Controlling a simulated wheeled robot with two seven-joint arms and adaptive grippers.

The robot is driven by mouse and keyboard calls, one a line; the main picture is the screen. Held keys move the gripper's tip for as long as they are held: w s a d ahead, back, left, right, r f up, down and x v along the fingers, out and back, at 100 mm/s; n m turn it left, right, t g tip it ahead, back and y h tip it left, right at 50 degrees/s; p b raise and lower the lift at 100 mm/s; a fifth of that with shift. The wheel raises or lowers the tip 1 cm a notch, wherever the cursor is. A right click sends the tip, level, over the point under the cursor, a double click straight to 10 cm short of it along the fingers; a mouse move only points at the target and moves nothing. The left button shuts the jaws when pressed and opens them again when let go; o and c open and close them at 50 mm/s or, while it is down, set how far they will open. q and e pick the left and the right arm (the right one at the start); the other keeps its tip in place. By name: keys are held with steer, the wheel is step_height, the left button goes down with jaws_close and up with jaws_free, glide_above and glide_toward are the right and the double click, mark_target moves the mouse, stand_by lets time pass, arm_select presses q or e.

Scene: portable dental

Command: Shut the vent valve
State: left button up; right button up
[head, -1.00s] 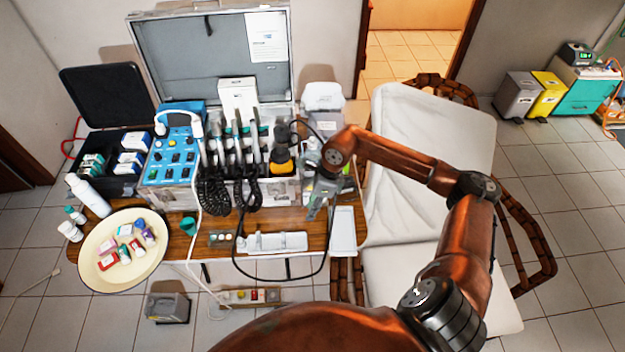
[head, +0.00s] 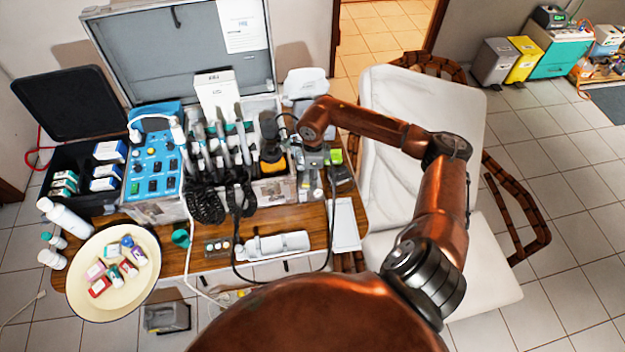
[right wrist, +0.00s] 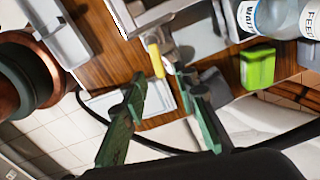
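A small yellow lever (right wrist: 156,58), which looks like the vent valve's handle, shows in the right wrist view. It sticks out from a grey metal part beside the dental case (head: 160,210). My right gripper (right wrist: 160,84) has two green fingers spread apart, with nothing between them. The lever's end is just beyond the fingertips, and I cannot tell whether it touches one. In the head view the right gripper (head: 314,160) is at the case's right end, partly hidden by my own wrist, and the lever cannot be made out. My left gripper is not in view.
Bottles (right wrist: 275,15) and a green block (right wrist: 258,66) stand close to the right gripper. A black hose (head: 333,230) loops near the table's front edge. A white tray (head: 344,225) lies at the table's right end. A white chair (head: 415,140) stands right of the table.

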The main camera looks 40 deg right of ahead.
steer(key=shift+f, duration=1)
jaws_close()
